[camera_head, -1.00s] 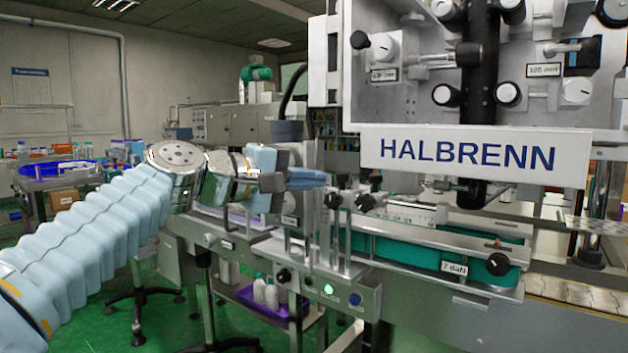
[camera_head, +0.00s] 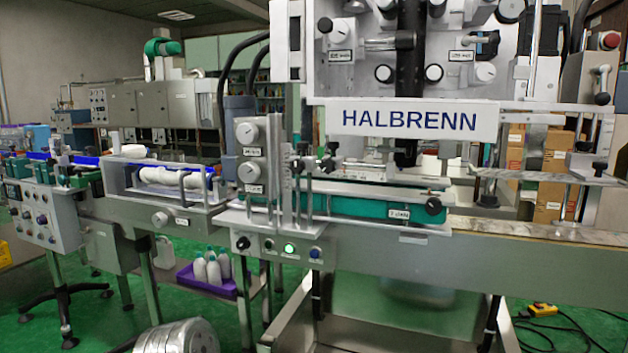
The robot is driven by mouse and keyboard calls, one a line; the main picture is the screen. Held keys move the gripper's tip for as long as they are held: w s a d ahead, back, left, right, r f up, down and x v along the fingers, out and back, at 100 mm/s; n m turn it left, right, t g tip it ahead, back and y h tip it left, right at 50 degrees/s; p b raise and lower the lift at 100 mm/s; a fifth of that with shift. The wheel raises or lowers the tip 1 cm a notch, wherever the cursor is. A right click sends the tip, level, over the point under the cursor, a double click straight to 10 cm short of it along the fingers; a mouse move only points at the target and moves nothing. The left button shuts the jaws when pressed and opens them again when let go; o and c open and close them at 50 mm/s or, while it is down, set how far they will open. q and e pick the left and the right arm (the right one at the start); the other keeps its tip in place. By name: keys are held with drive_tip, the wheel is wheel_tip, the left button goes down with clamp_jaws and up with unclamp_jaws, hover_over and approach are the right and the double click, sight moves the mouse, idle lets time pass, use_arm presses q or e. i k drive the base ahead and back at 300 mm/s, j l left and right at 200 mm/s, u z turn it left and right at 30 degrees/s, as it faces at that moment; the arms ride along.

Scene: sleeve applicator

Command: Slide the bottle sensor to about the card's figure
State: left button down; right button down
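The sleeve applicator (camera_head: 410,119) with the HALBRENN sign stands across the middle and right of the head view. A teal conveyor section (camera_head: 350,206) runs below the sign, with a small label (camera_head: 400,213) too small to read surely. Black knobs (camera_head: 325,165) and rods stand over the conveyor's left part. I cannot tell which part is the bottle sensor, and I cannot make out a card with a figure. Neither gripper is in view.
A grey dial box (camera_head: 250,158) and a lit green button (camera_head: 289,248) are on the machine's front left. A purple tray (camera_head: 207,281) with white bottles sits low beneath. A yellow box (camera_head: 543,310) and cables lie on the green floor at right.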

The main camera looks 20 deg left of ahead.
sight(332, 147)
drive_tip(key=i+j+z, duration=0.15)
drive_tip(key=j, duration=0.3)
drive_tip(key=i+j+z, duration=0.1)
drive_tip(key=j, duration=0.3)
drive_tip(key=i+j+z, duration=0.15)
drive_tip(key=j, duration=0.3)
drive_tip(key=j+z, duration=0.15)
drive_tip(key=j, duration=0.35)
